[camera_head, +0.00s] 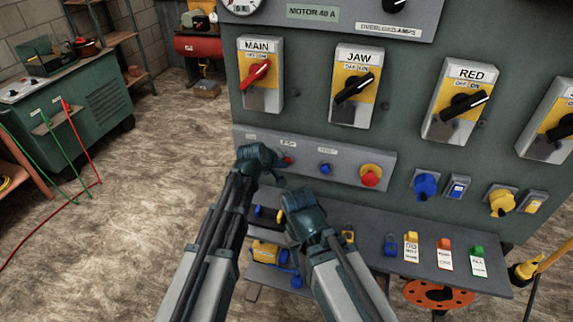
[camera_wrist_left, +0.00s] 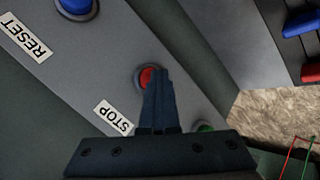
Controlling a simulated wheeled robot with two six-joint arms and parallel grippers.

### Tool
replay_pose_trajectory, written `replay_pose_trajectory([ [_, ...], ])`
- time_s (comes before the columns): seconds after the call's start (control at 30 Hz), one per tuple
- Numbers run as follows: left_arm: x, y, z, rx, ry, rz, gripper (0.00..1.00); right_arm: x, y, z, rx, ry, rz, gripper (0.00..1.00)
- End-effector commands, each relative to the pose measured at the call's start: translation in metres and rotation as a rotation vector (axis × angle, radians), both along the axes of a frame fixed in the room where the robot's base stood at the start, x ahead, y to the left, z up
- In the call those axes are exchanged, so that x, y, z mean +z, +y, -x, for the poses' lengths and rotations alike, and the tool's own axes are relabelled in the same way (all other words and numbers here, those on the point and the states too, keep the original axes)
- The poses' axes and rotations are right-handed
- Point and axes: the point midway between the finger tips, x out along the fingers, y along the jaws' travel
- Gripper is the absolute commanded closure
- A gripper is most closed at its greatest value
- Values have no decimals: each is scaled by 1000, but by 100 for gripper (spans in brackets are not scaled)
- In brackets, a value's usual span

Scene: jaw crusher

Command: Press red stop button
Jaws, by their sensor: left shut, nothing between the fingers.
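The red stop button (camera_head: 289,160) sits on the grey button strip of the panel. It also shows in the left wrist view (camera_wrist_left: 146,77), beside a STOP label (camera_wrist_left: 114,117). My left gripper (camera_head: 279,161) is shut and empty, its fingertips (camera_wrist_left: 162,74) at the red button and overlapping its edge. I cannot tell whether they touch it or whether it is pressed in.
A blue reset button (camera_head: 325,169) and a red mushroom button (camera_head: 370,176) sit further right on the strip. A green button (camera_wrist_left: 206,127) is partly hidden by my left gripper. Rotary switches are above. A shelf (camera_head: 375,263) with padlocks and tags is below.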

Motion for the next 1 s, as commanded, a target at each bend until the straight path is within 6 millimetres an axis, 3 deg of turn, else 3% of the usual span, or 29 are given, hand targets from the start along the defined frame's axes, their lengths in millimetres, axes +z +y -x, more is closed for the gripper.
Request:
replay_pose_trajectory([
  [0.17,1,2,6,2,-4,2,100,0,0,0,0,0,0,50],
  [0.7,0,18,56,1,-1,0,100,0,0,0,0,0,0,50],
  [1.0,0,19,57,0,0,0,100,0,0,0,0,0,0,50],
])
